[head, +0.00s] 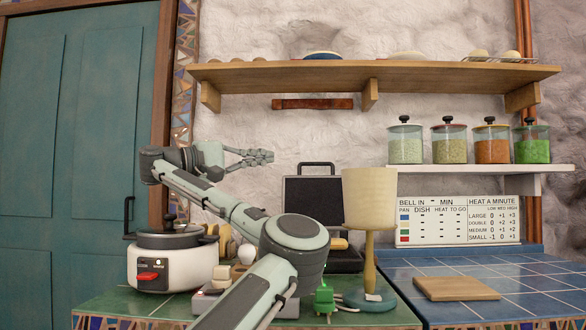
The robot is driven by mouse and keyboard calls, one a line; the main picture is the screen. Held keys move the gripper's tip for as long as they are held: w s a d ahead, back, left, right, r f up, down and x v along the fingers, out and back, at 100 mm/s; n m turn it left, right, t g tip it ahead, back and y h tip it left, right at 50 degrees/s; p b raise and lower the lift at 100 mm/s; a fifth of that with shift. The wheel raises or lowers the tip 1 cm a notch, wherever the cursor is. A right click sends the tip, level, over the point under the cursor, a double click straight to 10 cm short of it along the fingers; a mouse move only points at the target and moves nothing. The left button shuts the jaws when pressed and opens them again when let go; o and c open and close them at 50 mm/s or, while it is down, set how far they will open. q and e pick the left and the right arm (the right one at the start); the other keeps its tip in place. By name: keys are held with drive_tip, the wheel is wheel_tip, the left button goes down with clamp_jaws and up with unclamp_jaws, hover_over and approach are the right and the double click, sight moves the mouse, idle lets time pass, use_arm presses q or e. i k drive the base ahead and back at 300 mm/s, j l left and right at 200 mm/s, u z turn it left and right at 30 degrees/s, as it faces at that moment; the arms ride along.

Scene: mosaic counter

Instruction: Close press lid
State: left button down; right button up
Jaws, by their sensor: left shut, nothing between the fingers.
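The press stands on the counter behind my left arm. Its dark square lid (313,197) is raised upright, with a black handle along its top edge. The dark press base (347,261) shows only in part, behind the lamp and my arm. My left gripper (268,157) is shut and empty. It is in the air, up and to the left of the lid in the picture, pointing right and apart from the lid. My right gripper is not in view.
A lamp (369,198) stands right of the press, partly in front of it. A white cooker (170,268) is at the left on the green counter. A wooden shelf (380,75) runs above. A wooden board (456,288) lies on the blue tiles.

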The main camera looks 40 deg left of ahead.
sight(320, 198)
drive_tip(key=i+j, duration=0.25)
drive_tip(key=j, duration=0.15)
drive_tip(key=i+j, duration=0.55)
drive_tip(key=j, duration=0.25)
